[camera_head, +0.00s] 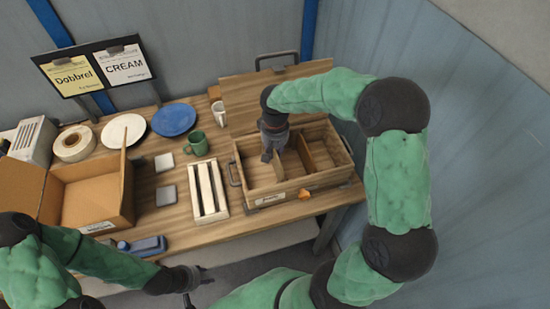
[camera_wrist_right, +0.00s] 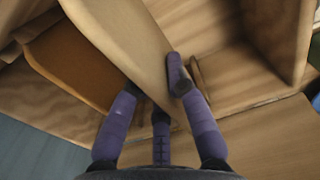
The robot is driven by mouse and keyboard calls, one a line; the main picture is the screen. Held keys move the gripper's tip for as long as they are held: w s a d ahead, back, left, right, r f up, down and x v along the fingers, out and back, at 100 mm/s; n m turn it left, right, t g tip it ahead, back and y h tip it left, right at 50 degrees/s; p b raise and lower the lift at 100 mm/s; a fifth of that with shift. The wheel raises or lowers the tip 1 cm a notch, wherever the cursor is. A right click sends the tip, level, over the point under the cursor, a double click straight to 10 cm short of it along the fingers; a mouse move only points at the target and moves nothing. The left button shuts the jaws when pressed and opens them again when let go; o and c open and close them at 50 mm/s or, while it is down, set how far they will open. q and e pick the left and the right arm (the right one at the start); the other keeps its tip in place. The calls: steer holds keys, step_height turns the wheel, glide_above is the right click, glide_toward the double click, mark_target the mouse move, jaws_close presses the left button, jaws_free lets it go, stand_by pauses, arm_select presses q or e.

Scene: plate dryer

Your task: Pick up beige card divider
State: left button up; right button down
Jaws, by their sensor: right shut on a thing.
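The beige card divider (camera_wrist_right: 125,35) stands between the purple fingers of my right gripper (camera_wrist_right: 155,95) in the right wrist view. My right gripper is shut on it. In the head view my right gripper (camera_head: 268,154) reaches down into the wooden crate (camera_head: 300,186), and the beige divider (camera_head: 287,167) shows just to its right. A brown divider (camera_head: 306,154) stands further right in the crate; it also shows left of the beige one in the right wrist view (camera_wrist_right: 75,65). My left gripper (camera_head: 200,283) is empty beyond the table's front edge, its fingers apart.
The crate's lid (camera_head: 245,100) stands open behind it. A white slatted rack (camera_head: 208,190), a green mug (camera_head: 196,144), a white mug (camera_head: 219,113), plates (camera_head: 173,119) and an open cardboard box (camera_head: 85,195) stand to the left. An orange object (camera_head: 305,194) is at the crate's front.

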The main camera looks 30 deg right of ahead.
step_height(320, 180, up, 13)
steer(key=p, duration=0.2)
stand_by(0.4)
